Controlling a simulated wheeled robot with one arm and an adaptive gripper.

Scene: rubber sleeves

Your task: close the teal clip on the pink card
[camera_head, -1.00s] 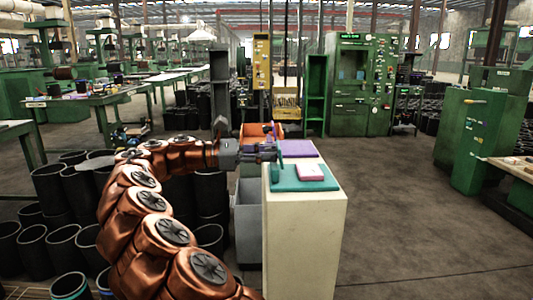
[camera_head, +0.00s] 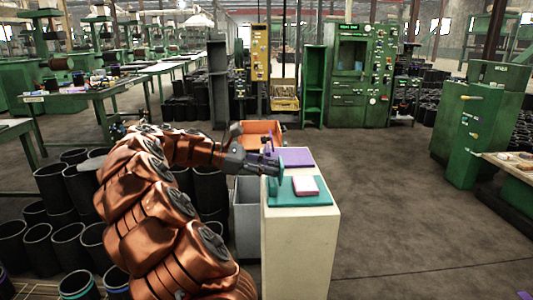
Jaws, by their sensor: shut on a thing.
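The pink card (camera_head: 305,186) lies on a teal mat (camera_head: 283,194) on top of a cream pedestal. My gripper (camera_head: 274,166) reaches in from the left at the pedestal's left edge. It is shut on the teal clip (camera_head: 282,169), a small teal piece at its fingertips. The clip is left of and behind the card, apart from it. Whether its jaws are open is too small to tell. Part of the clip is hidden by the fingers.
A purple mat (camera_head: 297,157) lies on the pedestal (camera_head: 300,245) behind the teal one. A small purple piece (camera_head: 268,141) shows just behind my gripper. An orange bin (camera_head: 262,131) and a grey bin (camera_head: 246,217) stand nearby. Open floor lies to the right.

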